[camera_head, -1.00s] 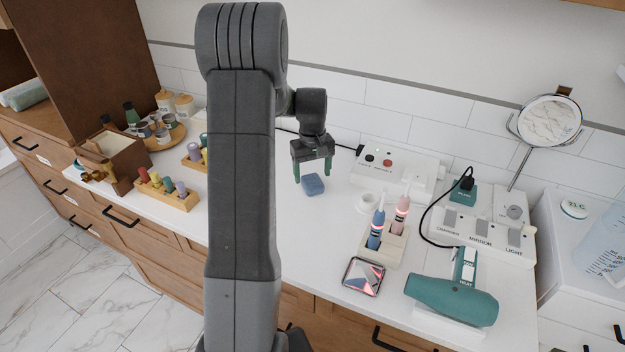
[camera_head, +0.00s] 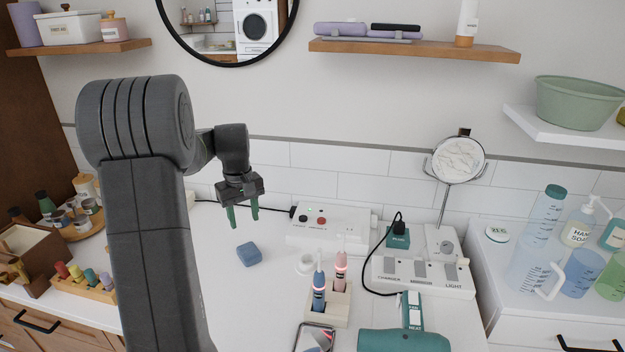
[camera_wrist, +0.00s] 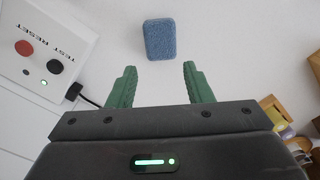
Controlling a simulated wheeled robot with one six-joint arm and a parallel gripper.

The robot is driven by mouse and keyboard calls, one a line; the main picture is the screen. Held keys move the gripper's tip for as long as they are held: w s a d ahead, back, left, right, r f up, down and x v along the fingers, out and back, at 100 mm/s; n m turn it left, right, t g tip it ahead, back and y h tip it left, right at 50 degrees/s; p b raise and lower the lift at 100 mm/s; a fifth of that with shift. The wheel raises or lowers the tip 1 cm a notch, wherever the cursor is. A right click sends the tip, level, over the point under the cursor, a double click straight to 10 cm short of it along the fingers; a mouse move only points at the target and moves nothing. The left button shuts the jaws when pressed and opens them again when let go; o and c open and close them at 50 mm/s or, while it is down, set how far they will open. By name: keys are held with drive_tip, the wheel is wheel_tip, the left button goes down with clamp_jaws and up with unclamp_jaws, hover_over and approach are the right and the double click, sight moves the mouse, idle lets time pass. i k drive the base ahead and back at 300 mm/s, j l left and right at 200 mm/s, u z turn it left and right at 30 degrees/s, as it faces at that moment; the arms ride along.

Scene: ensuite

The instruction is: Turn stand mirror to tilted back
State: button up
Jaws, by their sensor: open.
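The stand mirror (camera_head: 459,159) is a round mirror in a fork on a thin pole, at the back right of the counter in the head view. Its face points forward and seems to reflect a pale marbled surface; its exact tilt is hard to tell. My gripper (camera_head: 243,216) hangs above the counter well to the left of the mirror, with its green fingers pointing down. It is open and empty. In the wrist view, my gripper (camera_wrist: 156,84) shows its two fingers apart. The mirror is not in the wrist view.
A blue sponge-like block (camera_head: 249,254) lies below my gripper. A wooden shelf (camera_head: 414,50) hangs above.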

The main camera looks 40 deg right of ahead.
sight(458, 159)
drive_tip(key=z, duration=2.4)
